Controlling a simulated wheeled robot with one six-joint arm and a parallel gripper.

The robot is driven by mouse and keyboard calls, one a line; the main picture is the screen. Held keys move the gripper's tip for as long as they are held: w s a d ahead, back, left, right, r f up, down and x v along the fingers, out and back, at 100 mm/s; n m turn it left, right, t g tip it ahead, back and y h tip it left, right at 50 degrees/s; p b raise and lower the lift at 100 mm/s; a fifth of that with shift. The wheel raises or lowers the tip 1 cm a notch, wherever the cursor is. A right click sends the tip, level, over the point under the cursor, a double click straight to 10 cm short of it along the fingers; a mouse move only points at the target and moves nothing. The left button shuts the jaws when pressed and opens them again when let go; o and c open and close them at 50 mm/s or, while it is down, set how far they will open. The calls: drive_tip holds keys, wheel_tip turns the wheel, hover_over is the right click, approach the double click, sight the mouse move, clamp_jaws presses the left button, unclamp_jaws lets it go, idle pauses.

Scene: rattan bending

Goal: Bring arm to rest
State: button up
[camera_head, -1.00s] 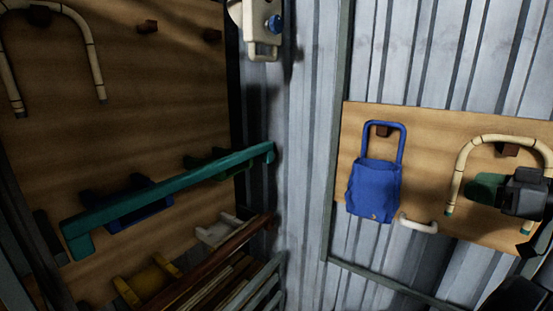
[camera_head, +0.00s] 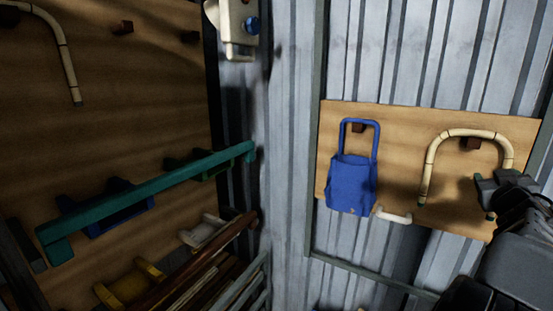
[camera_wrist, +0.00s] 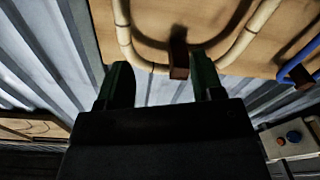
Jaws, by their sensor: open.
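My gripper (camera_wrist: 161,84) is open and empty in the wrist view, with its two dark green fingers apart. A bent cane-coloured rattan piece (camera_head: 470,133) hangs in a U shape over a brown peg on the right wooden board. It also shows in the wrist view (camera_wrist: 128,45), beyond the fingers and apart from them. In the head view my dark arm comes in from the right edge, with its end near the right leg of that rattan and partly hiding it. The gripper's fingers are mostly hidden there.
A blue bag (camera_head: 351,184) and a white handle (camera_head: 394,215) are on the right board (camera_head: 400,118). A teal bar (camera_head: 150,190) rests across holders on the left board (camera_head: 120,80), where another bent rattan (camera_head: 66,55) hangs. A switch box (camera_head: 238,25) is between them.

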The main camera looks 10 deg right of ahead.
drive_tip(key=a+f+m+g+y, duration=0.2)
drive_tip(key=a+f+g+y, duration=0.55)
drive_tip(key=a+f, duration=1.2)
drive_tip(key=s+a+f+n+y, duration=0.1)
drive_tip(key=s+a+n+y, duration=0.1)
drive_tip(key=a, duration=1.1)
drive_tip(key=s+a+f+n+g+y, duration=0.1)
drive_tip(key=a+n, duration=0.3)
drive_tip(key=a, duration=0.9)
drive_tip(key=shift+s+f+y, duration=0.4)
drive_tip(key=shift+f+y, duration=0.15)
drive_tip(key=shift+y, duration=0.2)
drive_tip(key=shift+d+g, duration=0.1)
drive_tip(key=shift+g, duration=0.15)
drive_tip(key=shift+c, duration=0.4)
